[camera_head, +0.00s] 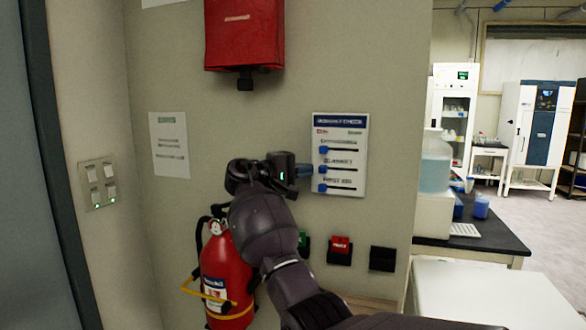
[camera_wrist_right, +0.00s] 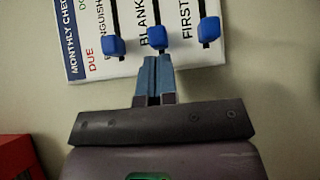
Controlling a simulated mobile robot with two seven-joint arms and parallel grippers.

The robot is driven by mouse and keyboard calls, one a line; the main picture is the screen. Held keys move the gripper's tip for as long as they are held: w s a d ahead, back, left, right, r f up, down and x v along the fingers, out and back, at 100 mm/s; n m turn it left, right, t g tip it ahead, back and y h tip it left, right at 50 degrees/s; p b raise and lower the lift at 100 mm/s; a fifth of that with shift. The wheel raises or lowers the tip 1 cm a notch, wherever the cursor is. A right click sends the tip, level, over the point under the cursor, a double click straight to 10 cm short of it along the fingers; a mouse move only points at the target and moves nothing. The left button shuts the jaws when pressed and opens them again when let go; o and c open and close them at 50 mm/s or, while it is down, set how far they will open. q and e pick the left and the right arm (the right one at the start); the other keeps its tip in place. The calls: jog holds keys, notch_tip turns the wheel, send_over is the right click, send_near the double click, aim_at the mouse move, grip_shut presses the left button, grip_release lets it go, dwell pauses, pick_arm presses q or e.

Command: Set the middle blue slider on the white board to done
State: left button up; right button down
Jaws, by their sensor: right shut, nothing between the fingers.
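The white board (camera_head: 349,181) hangs on the wall with a dark blue header and three blue sliders on dark slots. The middle blue slider (camera_head: 322,168) sits at the left end of its slot. In the right wrist view the middle slider (camera_wrist_right: 157,37) is at the end marked DUE. My right gripper (camera_head: 309,171) is shut and empty at the board's left edge. In the right wrist view its blue fingertips (camera_wrist_right: 155,62) are right beside the middle slider's outer side; I cannot tell if they touch. My left gripper is out of view.
The upper slider (camera_wrist_right: 113,45) and lower slider (camera_wrist_right: 209,28) flank the middle one closely, also at the DUE end. A red fire extinguisher (camera_head: 224,270) hangs below my right arm. A red box (camera_head: 244,35) is above. A dark counter (camera_head: 480,240) stands at right.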

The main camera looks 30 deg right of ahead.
jog(key=shift+s+d+f, duration=0.1)
jog(key=shift+s+d, duration=0.15)
jog(key=s+d+p, duration=0.2)
jog(key=s+p, duration=0.1)
jog(key=s+d+p, duration=0.1)
jog(key=d, duration=0.1)
jog(key=shift+s+r, duration=0.3)
jog(key=shift+r, duration=0.05)
jog(key=shift+s+d+f+p, duration=0.25)
jog(key=shift+s+d+p, duration=0.15)
jog(key=shift+s+p, duration=0.15)
